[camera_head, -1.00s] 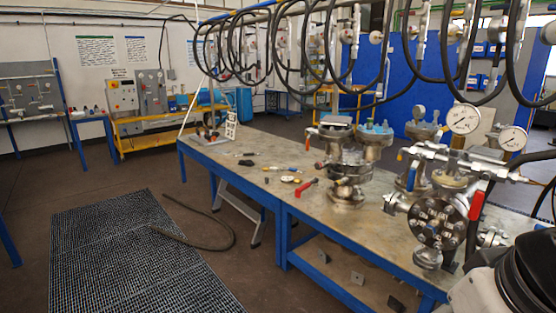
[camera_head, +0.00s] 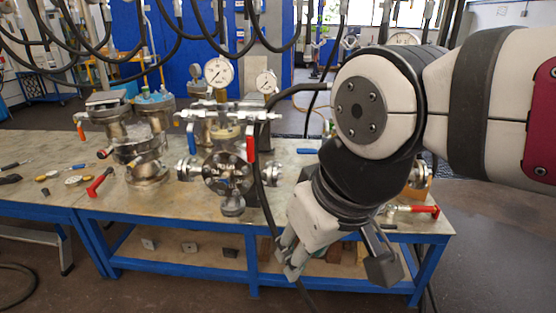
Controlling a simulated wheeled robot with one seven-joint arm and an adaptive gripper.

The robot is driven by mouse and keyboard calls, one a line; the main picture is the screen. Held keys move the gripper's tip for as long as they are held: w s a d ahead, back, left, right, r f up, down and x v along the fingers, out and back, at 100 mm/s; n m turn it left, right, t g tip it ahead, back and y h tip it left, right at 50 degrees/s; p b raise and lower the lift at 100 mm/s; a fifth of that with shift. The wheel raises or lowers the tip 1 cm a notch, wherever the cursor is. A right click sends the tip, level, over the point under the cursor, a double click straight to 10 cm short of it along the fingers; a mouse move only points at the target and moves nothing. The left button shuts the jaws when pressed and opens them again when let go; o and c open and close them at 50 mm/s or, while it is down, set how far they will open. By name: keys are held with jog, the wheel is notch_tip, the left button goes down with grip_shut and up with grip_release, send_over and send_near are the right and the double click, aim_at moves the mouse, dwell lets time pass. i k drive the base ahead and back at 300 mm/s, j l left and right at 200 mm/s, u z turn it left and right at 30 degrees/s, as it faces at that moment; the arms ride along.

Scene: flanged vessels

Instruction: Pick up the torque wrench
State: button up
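My gripper (camera_head: 338,270) hangs in front of the table's front edge in the head view, pointing down. Its fingers are spread apart with nothing between them. I cannot single out the torque wrench with certainty. Several small tools lie on the tabletop at the far left, including a dark-handled tool (camera_head: 10,179). A red-handled piece (camera_head: 100,182) lies near the flanged vessel (camera_head: 140,150). My arm hides part of the right side of the table.
The blue-framed table (camera_head: 160,215) runs across the view. A flanged assembly with gauges (camera_head: 228,165) stands mid-table, with a gauge (camera_head: 218,72) above it. Black hoses (camera_head: 190,30) hang overhead, and one drops beside my gripper. Small blocks (camera_head: 190,247) sit on the lower shelf. The floor at right is clear.

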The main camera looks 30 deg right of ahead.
aim_at(436, 210)
jog(key=z, duration=1.65)
